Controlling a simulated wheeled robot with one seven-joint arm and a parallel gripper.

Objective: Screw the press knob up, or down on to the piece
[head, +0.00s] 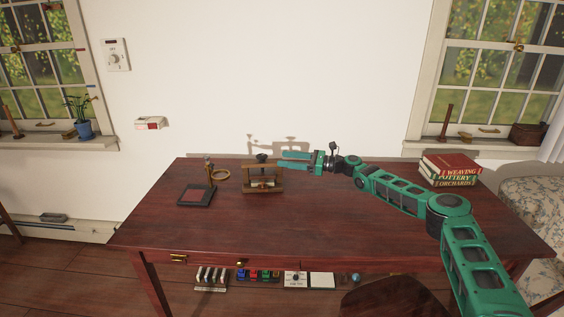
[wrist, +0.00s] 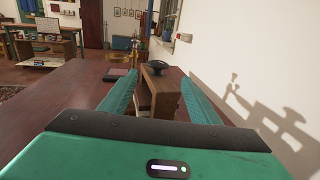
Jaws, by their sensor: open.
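The wooden press (head: 262,180) stands upright on the table, left of its middle. Its dark round knob (head: 262,157) sits on top of the frame. In the wrist view the press (wrist: 158,88) is seen end-on and its knob (wrist: 159,66) stands above the top beam. A pale piece seems to lie inside the press in the head view, but it is too small to tell more. My gripper (head: 280,159) is open, level, just right of the knob. In the wrist view its two fingers (wrist: 155,90) lie to either side of the press. Nothing is held between them.
A dark square frame (head: 195,194) and a brass ring on a stand (head: 219,175) are left of the press. A stack of books (head: 449,170) is at the table's right. The white wall (head: 270,80) is close behind. The table's front middle is clear.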

